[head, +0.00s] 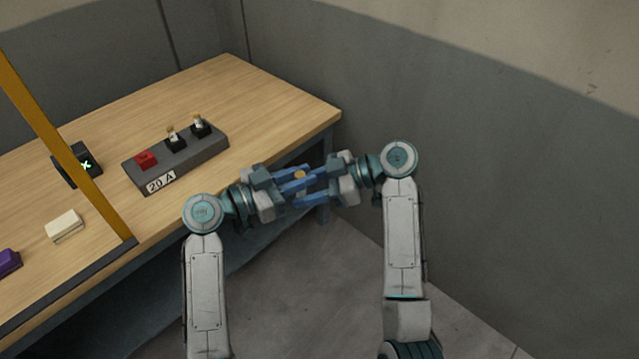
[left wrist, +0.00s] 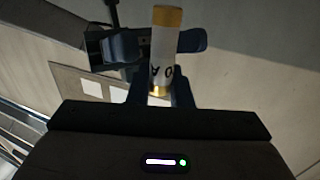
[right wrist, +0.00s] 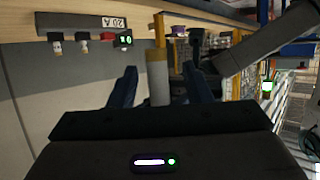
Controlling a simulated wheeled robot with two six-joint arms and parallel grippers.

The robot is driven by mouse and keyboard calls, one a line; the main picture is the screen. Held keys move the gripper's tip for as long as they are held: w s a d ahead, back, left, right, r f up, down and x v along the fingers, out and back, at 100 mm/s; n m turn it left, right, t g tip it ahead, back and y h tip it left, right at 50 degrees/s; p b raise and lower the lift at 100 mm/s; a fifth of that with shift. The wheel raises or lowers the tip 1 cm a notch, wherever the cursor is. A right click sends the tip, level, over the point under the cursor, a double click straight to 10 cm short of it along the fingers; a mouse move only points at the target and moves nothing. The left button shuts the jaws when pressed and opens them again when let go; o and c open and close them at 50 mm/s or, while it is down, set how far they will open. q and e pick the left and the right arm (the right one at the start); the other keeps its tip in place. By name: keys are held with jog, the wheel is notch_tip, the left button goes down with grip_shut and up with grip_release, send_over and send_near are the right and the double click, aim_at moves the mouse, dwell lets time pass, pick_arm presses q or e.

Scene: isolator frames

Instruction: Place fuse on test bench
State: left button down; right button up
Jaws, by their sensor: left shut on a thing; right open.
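The fuse, a pale cylinder with orange-gold caps, is held by my left gripper (head: 299,182). A grey block (head: 205,153) labelled "20 A" sits on the wooden bench (head: 250,105), carrying a red block and two black holders with pale-topped parts.
A black box (head: 67,172) with a green X display stands left of the grey block. A yellow post (head: 60,140) crosses the bench at left. A white block (head: 64,224) and a purple block (head: 9,262) lie nearer. Grey walls close off the right.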

grip_shut()
pick_arm(q)
jog(key=c, duration=1.2)
grip_release()
jog(key=shift+c, duration=0.2)
